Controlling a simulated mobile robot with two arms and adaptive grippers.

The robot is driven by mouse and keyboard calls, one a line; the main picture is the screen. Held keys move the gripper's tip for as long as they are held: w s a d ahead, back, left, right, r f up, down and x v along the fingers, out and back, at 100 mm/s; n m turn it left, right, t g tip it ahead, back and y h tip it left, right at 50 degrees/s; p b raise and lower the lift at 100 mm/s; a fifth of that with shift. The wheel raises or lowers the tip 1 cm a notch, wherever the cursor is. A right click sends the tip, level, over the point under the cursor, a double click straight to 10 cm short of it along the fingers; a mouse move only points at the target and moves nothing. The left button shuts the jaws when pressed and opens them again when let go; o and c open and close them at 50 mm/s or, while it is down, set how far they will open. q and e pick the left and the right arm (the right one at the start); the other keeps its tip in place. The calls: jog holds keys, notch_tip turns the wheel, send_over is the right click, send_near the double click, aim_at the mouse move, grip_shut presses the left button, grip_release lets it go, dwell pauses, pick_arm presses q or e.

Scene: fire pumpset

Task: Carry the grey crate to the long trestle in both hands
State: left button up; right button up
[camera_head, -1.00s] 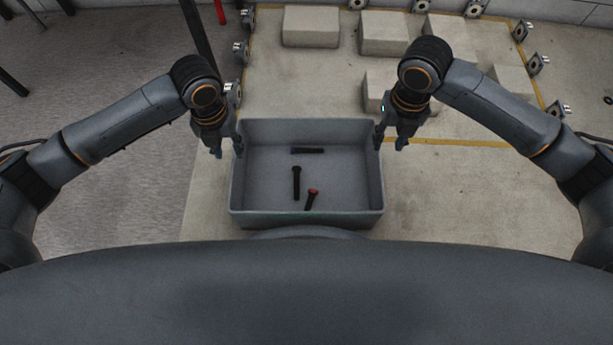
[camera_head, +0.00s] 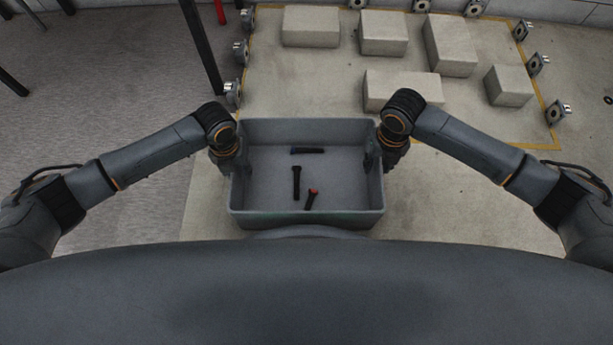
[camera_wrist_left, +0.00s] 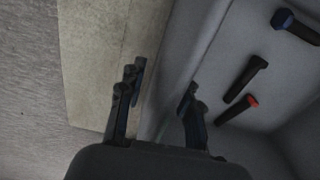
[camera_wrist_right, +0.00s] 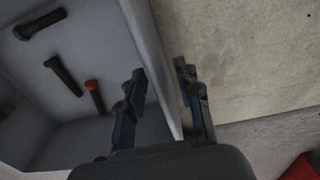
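The grey crate (camera_head: 306,220) sits upright right in front of me, open at the top. Three dark rod-like items lie in it: one with a blue end (camera_head: 307,151), a black one (camera_head: 296,183) and one with a red end (camera_head: 311,199). My left gripper (camera_wrist_left: 160,90) straddles the crate's left wall, one finger inside and one outside, with gaps showing. My right gripper (camera_wrist_right: 162,82) straddles the right wall in the same way. Both are open, fingers apart, not closed on the wall. I cannot make out the long trestle in any view.
Several pale blocks (camera_head: 403,89) stand beyond the crate inside a yellow floor line. Grey fittings (camera_head: 240,52) run along that line. A dark post (camera_head: 203,48) and a red one (camera_head: 220,12) stand back left. Grey floor at the left (camera_head: 110,110) is clear.

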pick_arm(q)
jog(key=shift+c, duration=0.4)
pick_arm(e)
jog(key=shift+c, duration=0.4)
pick_arm(q)
grip_shut()
pick_arm(e)
grip_shut()
pick_arm(q)
jog(key=shift+r, duration=0.1)
pick_arm(e)
jog(key=shift+r, duration=0.15)
